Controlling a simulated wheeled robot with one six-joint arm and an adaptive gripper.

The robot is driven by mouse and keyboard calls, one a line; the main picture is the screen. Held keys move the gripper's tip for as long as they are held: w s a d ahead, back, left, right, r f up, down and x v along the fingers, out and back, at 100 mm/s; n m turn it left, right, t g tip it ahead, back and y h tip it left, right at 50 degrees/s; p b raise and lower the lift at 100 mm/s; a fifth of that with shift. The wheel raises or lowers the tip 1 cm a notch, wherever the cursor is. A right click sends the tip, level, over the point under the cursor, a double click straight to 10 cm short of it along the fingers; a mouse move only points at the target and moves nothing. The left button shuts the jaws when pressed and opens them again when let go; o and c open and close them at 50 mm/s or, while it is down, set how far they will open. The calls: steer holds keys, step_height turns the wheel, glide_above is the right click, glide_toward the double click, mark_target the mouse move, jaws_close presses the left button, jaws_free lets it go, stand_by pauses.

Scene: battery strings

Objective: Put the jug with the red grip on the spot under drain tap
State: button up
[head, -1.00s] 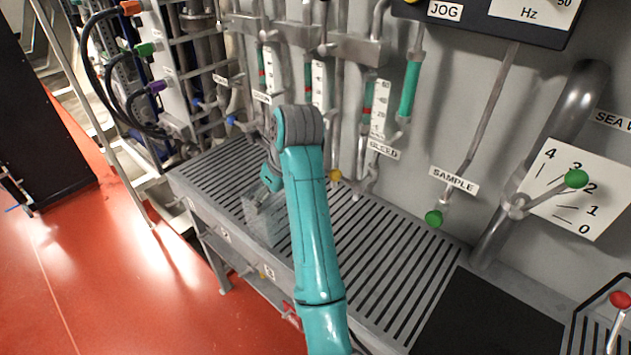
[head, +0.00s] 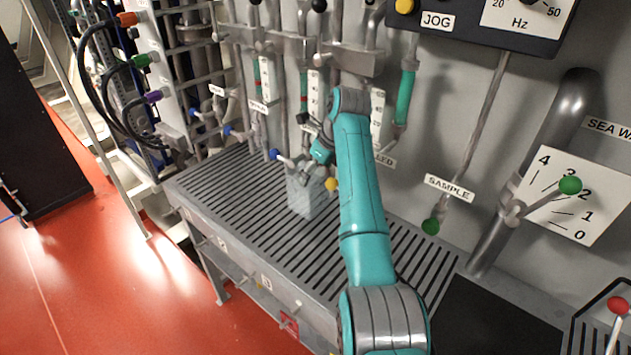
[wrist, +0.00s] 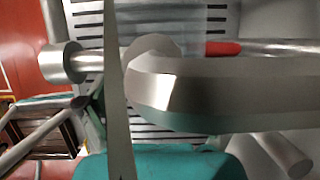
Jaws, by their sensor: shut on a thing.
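A clear, see-through jug (head: 304,197) is over the slatted bench top near the pipe wall in the head view. My gripper (head: 309,173) is shut on it at its upper part. Whether its base touches the slats I cannot tell. In the wrist view a pale see-through surface (wrist: 190,18) shows against the slats, beside a red rod-like piece (wrist: 222,48) that may be a grip. A large metal pipe blocks much of that view.
Blue-knobbed taps (head: 275,154) and a yellow knob (head: 331,184) stick out close to the jug. Vertical pipes and gauges line the wall behind. The slatted bench (head: 215,190) is clear to the left. A green knob (head: 430,226) is at the right.

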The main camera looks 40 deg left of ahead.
steer(key=shift+f, duration=1.7)
steer(key=o, duration=1.2)
steer(key=v, duration=1.2)
steer(key=shift+a, duration=0.1)
